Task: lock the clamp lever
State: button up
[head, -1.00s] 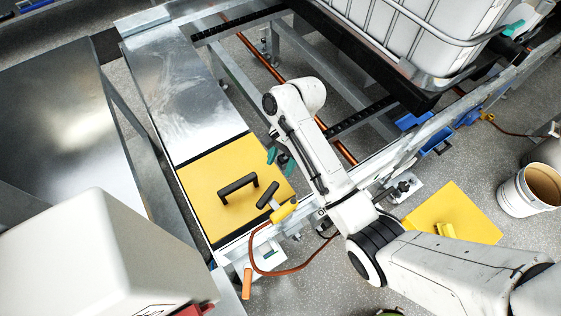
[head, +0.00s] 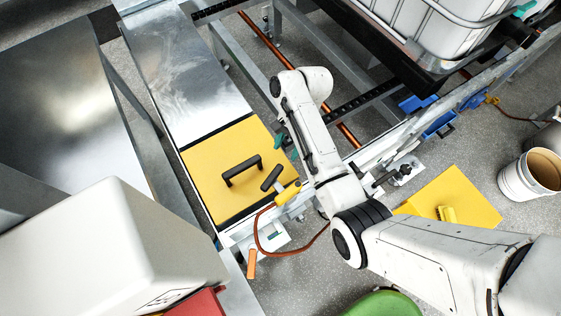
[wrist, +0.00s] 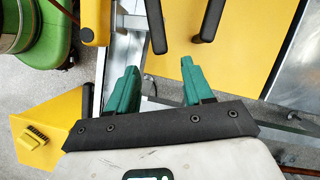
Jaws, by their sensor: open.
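The clamp lever, a black grip (head: 271,178), stands by the front right corner of a yellow panel, above a yellow fitting (head: 288,194). In the wrist view I take the black bar (wrist: 156,25) at the top centre for this lever. My gripper (wrist: 160,76) has two teal fingers spread apart with nothing between them. The lever lies beyond the fingertips, roughly in line with the gap, apart from them. In the head view my arm partly hides the gripper; a teal finger (head: 279,141) shows near the panel's right edge. Whether the lever is latched cannot be told.
A black bridge handle (head: 242,170) stands on the yellow panel (head: 205,172), left of the lever. An orange-brown hose (head: 262,238) loops below the fitting. A white bucket (head: 530,175) and yellow plate (head: 460,195) lie right. A green object (head: 385,304) is at the bottom.

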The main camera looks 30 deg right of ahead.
aim_at(280, 166)
jog(key=x, duration=0.7)
jog(key=shift+a+f, duration=0.15)
jog(key=shift+f, duration=0.15)
grip_shut()
